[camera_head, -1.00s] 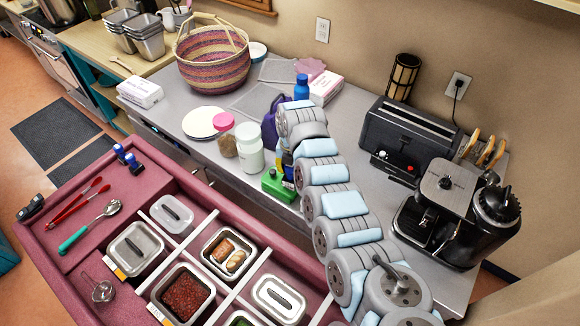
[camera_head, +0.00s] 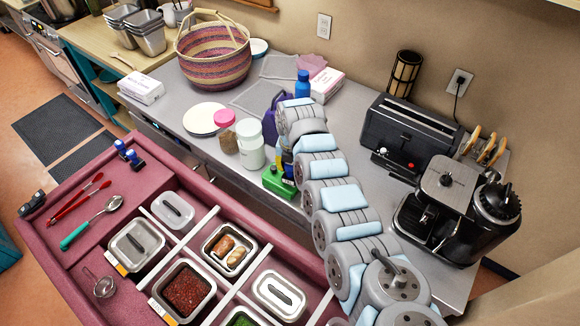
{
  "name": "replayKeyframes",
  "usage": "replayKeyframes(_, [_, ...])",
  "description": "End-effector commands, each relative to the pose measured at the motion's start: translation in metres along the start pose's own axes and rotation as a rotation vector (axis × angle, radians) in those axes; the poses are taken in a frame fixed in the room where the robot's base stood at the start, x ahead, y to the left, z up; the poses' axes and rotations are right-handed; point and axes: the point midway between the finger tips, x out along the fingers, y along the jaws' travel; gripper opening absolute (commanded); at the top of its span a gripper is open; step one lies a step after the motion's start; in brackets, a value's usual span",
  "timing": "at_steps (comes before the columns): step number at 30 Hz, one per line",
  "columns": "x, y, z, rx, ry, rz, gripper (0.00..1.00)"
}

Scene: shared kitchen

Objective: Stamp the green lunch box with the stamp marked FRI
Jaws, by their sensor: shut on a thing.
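The green lunch box (camera_head: 276,184) sits on the grey counter, partly hidden by my arm's end. My gripper (camera_head: 288,160) is at the lunch box, mostly hidden behind my own wrist. It is shut on a small dark object that appears to be a stamp (camera_head: 288,172), held at the lunch box's upper right side. Whether it touches the lid cannot be told, and no FRI mark is readable. Two blue-handled stamps (camera_head: 126,155) stand upright on the left of the pink counter.
A toaster (camera_head: 408,138) and coffee machine (camera_head: 440,212) stand to the right. Food pans (camera_head: 184,289) fill the pink counter in front.

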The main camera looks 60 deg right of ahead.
Motion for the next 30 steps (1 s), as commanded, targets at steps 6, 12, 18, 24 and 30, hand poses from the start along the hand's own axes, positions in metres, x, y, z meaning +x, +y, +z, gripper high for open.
replayKeyframes(6, [-0.0003, 0.0000, 0.0003, 0.000, -0.001, 0.000, 0.00])
replayKeyframes(12, [-0.0001, 0.0000, 0.0003, 0.000, -0.001, 0.000, 0.00])
replayKeyframes(18, [0.0015, -0.0001, 0.0004, 0.000, -0.001, 0.000, 0.00])
replayKeyframes(24, [0.0033, -0.0002, 0.0005, 0.000, -0.002, 0.000, 0.00])
replayKeyframes(30, [0.0052, -0.0002, 0.0005, 0.000, -0.002, 0.001, 0.00])
